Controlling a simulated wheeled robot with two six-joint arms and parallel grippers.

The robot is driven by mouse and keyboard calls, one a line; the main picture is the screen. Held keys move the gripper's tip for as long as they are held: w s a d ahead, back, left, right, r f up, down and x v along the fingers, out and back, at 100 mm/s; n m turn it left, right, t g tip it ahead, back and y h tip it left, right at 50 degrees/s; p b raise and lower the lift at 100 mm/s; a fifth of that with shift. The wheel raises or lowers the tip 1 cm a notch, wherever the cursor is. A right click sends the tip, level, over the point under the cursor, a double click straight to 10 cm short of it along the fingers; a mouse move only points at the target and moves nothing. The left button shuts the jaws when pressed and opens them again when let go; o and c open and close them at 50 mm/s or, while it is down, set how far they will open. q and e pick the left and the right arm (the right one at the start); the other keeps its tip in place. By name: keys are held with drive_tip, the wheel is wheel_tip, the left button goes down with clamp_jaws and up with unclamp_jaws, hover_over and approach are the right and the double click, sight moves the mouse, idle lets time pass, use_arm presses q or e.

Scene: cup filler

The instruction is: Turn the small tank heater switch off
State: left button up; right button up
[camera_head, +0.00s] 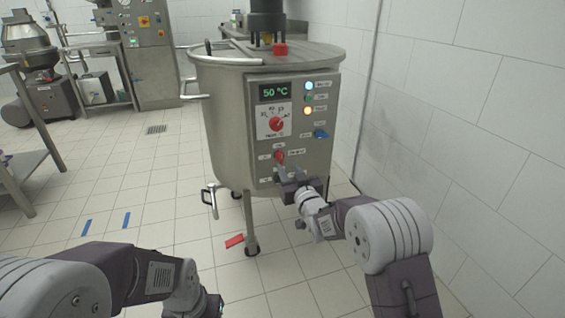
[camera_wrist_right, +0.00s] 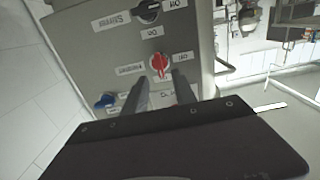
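The small tank (camera_head: 228,125) is a steel vessel on legs with a grey control panel (camera_head: 320,100). Its display (camera_head: 274,92) reads 50 °C. A red switch (camera_head: 280,156) sits low on the panel, below a red-pointer dial (camera_head: 276,124). My right gripper (camera_head: 288,178) is just in front of and below this switch. In the right wrist view, a red switch (camera_wrist_right: 160,64) lies just beyond the gap between the two open fingers of the right gripper (camera_wrist_right: 159,80); contact is not visible. Small labels are hard to read. My left arm is at the bottom; its fingers are out of frame.
A blue switch (camera_head: 320,134) is at the panel's right; it also shows in the wrist view (camera_wrist_right: 104,101). The wrist view shows a black knob (camera_wrist_right: 148,12) too. A tiled wall (camera_head: 470,110) stands close on the right. The floor at left is mostly clear.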

sight(282, 158)
drive_tip(key=b+x, duration=0.1)
drive_tip(key=x, duration=0.1)
drive_tip(key=b+x, duration=0.1)
drive_tip(key=x, duration=0.2)
drive_tip(key=shift+f, duration=0.2)
drive_tip(key=shift+w+a+r, duration=0.15)
drive_tip(key=shift+w+a, duration=0.1)
drive_tip(key=shift+w, duration=0.4)
clamp_jaws()
